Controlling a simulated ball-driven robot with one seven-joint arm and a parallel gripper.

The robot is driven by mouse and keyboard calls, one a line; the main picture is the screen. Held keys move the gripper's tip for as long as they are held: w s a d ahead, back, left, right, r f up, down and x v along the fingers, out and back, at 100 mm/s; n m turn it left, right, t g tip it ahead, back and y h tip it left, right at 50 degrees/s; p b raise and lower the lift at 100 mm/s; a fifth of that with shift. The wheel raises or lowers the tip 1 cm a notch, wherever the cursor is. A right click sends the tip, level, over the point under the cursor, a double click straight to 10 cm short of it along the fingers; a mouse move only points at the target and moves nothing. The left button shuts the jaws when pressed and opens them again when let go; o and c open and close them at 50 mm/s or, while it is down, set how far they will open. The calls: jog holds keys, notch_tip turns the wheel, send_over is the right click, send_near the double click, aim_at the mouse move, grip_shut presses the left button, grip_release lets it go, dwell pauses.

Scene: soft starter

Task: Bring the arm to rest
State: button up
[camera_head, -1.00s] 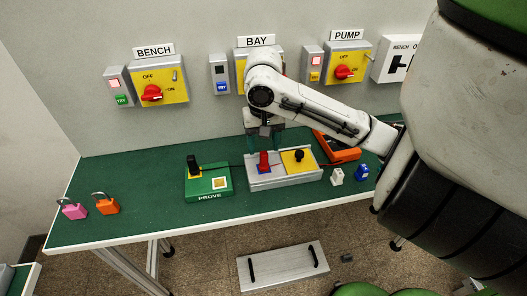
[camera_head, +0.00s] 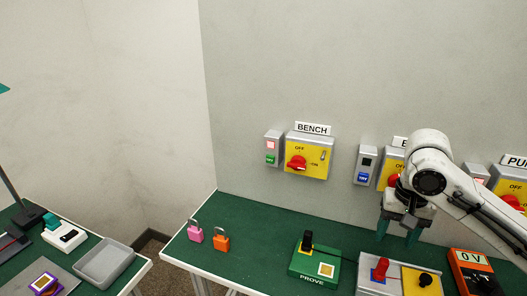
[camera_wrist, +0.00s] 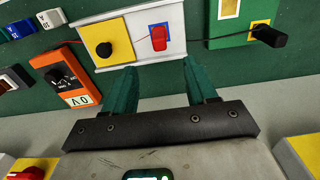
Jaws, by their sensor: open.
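My gripper (camera_head: 400,232) is open and empty, with two teal fingers pointing down above the green bench (camera_head: 262,262), near the back wall. In the wrist view my gripper (camera_wrist: 162,85) shows its fingers apart with nothing between them. A grey box (camera_wrist: 145,45) with a red knob (camera_wrist: 158,38) on a blue plate and a black knob (camera_wrist: 103,49) on a yellow plate lies just beyond the fingertips. My arm reaches in from the right, bent at the elbow.
The BENCH switch (camera_head: 308,158) and other wall switches stand close behind my gripper. An orange meter reading 0 V (camera_head: 473,270), a green PROVE unit (camera_head: 315,266), a pink padlock (camera_head: 195,233) and an orange padlock (camera_head: 221,241) sit on the bench. A grey tray (camera_head: 104,263) is at left.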

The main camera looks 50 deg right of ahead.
jog(key=w+a+r+n+t, duration=0.25)
jog(key=w+a, duration=0.25)
jog(key=w, duration=0.6)
jog(key=w+a+f+n+t+y, duration=0.25)
jog(key=w+a+n+t, duration=0.2)
jog(key=w+a, duration=0.85)
jog(key=s+a+f+n+g, duration=0.2)
jog(key=s+a+f, duration=0.7)
jog(key=a+f, duration=0.3)
jog(key=s+d+f+n+g+h, duration=0.1)
jog(key=s+d+f+n+g, duration=0.1)
jog(key=s+f, duration=0.3)
jog(key=s+d+f+n+g+h, duration=0.1)
jog(key=s+f, duration=0.4)
jog(key=s, duration=0.6)
jog(key=shift+d+f+n+g+h, duration=0.35)
jog(key=shift+d+n+g, duration=0.15)
jog(key=shift+d, duration=0.4)
